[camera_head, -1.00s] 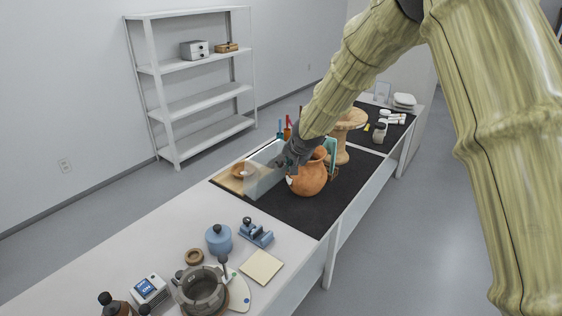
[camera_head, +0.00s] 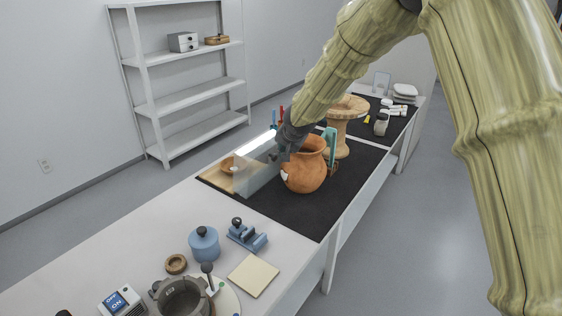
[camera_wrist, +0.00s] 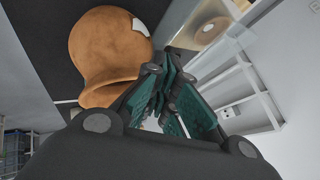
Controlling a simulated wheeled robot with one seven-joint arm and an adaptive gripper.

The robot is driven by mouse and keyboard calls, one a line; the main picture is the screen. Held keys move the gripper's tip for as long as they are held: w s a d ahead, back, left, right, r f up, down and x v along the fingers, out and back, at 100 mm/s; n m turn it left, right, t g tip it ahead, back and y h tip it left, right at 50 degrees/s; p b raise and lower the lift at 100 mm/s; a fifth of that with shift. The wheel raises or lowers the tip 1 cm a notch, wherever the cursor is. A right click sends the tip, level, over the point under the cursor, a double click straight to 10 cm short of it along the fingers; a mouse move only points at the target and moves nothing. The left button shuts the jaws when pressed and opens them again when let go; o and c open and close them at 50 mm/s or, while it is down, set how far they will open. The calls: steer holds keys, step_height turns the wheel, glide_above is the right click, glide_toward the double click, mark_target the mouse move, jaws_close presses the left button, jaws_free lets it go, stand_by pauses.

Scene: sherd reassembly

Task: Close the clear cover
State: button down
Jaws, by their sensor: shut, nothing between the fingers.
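The clear cover (camera_head: 254,176) stands as a see-through panel on the left part of the black mat, tilted, its upper edge leaning over a wooden board (camera_head: 217,177). A small brown bowl (camera_head: 228,165) shows on the board behind it. My gripper (camera_head: 283,152) is at the cover's right end, beside the orange clay jar (camera_head: 305,172). In the wrist view my gripper (camera_wrist: 165,85) is shut with its fingertips together and empty. The clear panel (camera_wrist: 205,22) shows just beyond the fingertips; I cannot tell whether they touch it.
The jar has a white patch and stands close to my gripper's right. A stone-coloured pedestal vessel (camera_head: 341,122) and a green upright piece (camera_head: 330,146) stand behind. A blue jar (camera_head: 204,244), blue clamp (camera_head: 247,235) and pale square pad (camera_head: 253,275) lie in front. The mat's front part (camera_head: 300,215) is clear.

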steer(key=p+x, duration=0.2)
steer(key=x, duration=0.8)
steer(key=shift+s+a, duration=0.1)
steer(key=shift+a, duration=0.05)
steer(key=shift+r, duration=0.15)
